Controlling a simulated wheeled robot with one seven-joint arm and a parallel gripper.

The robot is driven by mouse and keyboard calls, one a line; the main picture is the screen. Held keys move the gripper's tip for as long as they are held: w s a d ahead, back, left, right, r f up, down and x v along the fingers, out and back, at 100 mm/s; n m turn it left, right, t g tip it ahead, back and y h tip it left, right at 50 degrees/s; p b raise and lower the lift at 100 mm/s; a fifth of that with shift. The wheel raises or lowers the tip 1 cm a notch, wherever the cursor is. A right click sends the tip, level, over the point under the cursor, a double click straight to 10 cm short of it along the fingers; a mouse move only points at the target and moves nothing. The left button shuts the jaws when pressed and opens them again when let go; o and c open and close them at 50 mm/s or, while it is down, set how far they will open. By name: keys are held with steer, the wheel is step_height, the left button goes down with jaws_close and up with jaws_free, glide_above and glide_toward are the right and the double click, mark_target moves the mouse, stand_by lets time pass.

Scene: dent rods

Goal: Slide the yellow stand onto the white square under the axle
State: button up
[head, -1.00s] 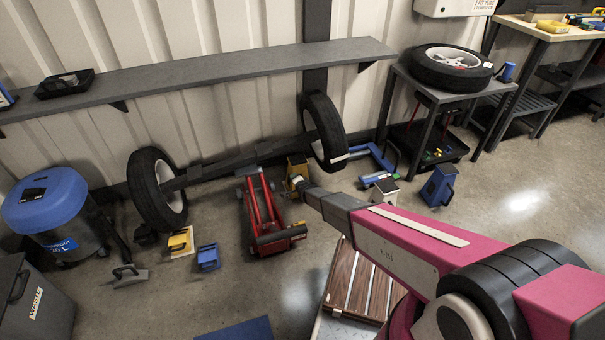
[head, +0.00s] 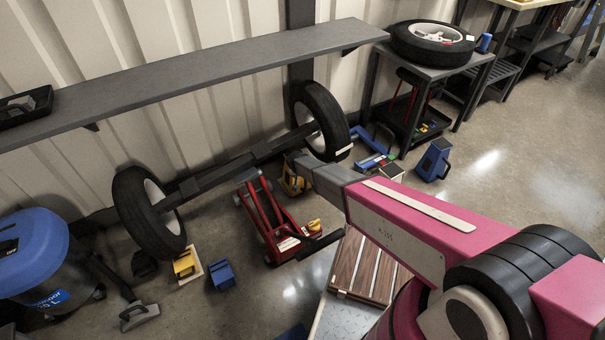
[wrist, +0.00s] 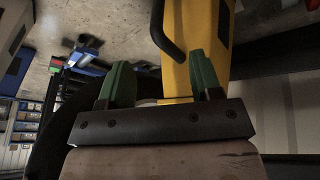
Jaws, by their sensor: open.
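One yellow stand (head: 291,184) is on the floor near the right end of the axle (head: 235,165), partly hidden by my arm. In the wrist view a yellow stand (wrist: 203,35) with a black handle fills the space ahead of my gripper (wrist: 163,78). The green fingers are apart; the stand shows between and beyond them, and I cannot tell whether they touch it. Another yellow stand (head: 184,265) sits on a white square (head: 197,271) near the left wheel. No white square is clearly visible by the stand at my gripper.
A red jack (head: 268,222) stands under the middle of the axle. Wheels (head: 148,212) and (head: 322,118) are on the axle's ends. Blue stands (head: 221,275) and (head: 434,160) are on the floor. A grey shelf (head: 200,80) runs along the wall above. Some floor at right is clear.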

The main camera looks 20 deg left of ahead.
stand_by(0.3)
steer(key=x, duration=1.1)
